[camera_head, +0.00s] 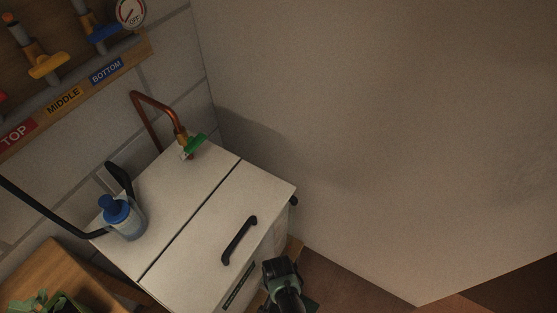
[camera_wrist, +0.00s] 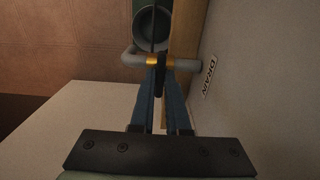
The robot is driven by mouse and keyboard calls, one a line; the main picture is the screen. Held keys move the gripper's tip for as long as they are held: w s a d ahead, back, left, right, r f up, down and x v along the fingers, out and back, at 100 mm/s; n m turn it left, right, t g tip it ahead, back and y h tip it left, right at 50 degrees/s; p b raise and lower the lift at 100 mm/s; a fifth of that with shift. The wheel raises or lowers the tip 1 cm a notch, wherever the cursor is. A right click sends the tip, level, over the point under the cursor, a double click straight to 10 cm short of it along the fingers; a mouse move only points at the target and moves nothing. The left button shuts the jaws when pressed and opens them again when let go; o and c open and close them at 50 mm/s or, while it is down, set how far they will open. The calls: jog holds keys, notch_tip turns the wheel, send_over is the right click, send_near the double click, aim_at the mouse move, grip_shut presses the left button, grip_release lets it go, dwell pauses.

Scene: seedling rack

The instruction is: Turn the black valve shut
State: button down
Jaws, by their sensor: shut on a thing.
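The black valve handle (camera_wrist: 160,78) shows in the wrist view, upright in the picture in front of a brass valve body (camera_wrist: 151,60) on a grey pipe (camera_wrist: 187,65). My gripper (camera_wrist: 160,92) has its two blue fingers closed on the handle, one on each side. The fingers hide part of the handle. In the head view my arm's end reaches down beside the white cabinet, and the black valve and the fingertips are hidden there.
A "DRAIN" label (camera_wrist: 209,76) is on the pale wall beside the valve. A dark round container (camera_wrist: 153,27) lies beyond the pipe. The white cabinet (camera_head: 188,230) carries a blue-capped bottle (camera_head: 121,217) and a green-handled tap (camera_head: 193,145). Labelled valves are on the wall rack (camera_head: 130,60).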

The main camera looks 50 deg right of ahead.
dwell(0.3)
jog(key=c, duration=0.9)
grip_release()
notch_tip(320, 180, up, 13)
jog(key=p, duration=0.3)
jog(key=shift+p, duration=0.4)
